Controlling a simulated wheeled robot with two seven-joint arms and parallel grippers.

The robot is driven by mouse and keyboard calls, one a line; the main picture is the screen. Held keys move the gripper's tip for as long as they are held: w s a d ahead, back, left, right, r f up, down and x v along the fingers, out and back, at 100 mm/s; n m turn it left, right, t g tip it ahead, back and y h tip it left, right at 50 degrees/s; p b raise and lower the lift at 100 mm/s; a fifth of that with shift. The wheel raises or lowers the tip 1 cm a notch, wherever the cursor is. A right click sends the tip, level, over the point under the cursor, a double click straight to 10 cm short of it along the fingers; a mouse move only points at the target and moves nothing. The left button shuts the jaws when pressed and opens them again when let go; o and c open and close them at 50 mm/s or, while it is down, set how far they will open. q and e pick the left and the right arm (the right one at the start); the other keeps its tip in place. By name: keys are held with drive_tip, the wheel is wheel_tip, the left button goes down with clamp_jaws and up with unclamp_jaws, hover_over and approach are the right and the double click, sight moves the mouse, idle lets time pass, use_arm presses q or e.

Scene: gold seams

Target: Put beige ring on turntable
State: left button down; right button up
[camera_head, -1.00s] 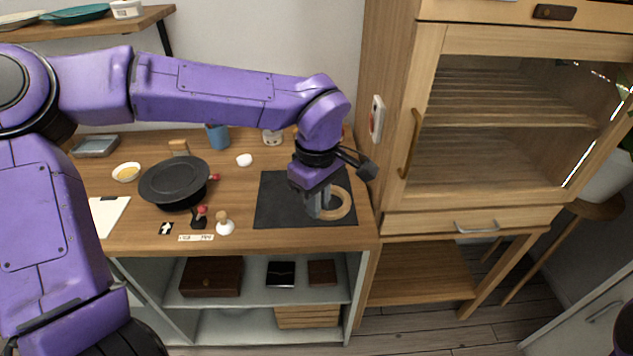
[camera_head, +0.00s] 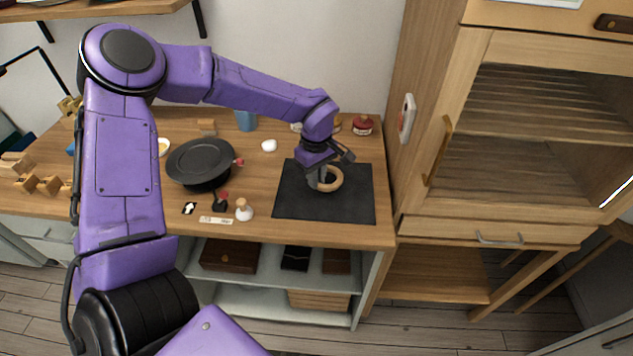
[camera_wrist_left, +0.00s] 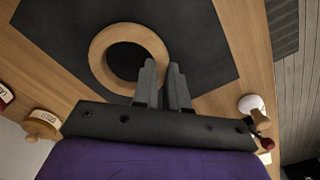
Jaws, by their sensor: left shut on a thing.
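The beige ring (camera_head: 340,180) shows over the upper middle of the dark mat (camera_head: 350,206). My left gripper (camera_head: 319,181) is shut on the left side of the ring's wall. In the left wrist view the ring (camera_wrist_left: 98,52) shows tipped against the fingers (camera_wrist_left: 163,84), with dark mat behind it. I cannot tell exactly how high it is above the mat. The turntable (camera_head: 200,158), a black round disc, stands on the counter to the left of the mat, with its top clear. My right gripper is not in view.
A white-based knobbed piece (camera_head: 243,210) and a small black-and-red piece (camera_head: 220,202) stand in front of the turntable. A white lump (camera_head: 269,145) and a blue cup (camera_head: 246,120) are behind. A wooden cabinet (camera_head: 480,180) rises right of the counter.

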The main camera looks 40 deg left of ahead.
use_arm(q)
drive_tip(key=shift+f+p, duration=0.35)
drive_tip(key=shift+f, duration=1.2)
drive_tip(key=shift+f, duration=0.1)
drive_tip(key=c, duration=1.2)
unclamp_jaws()
drive_tip(key=shift+o, duration=0.2)
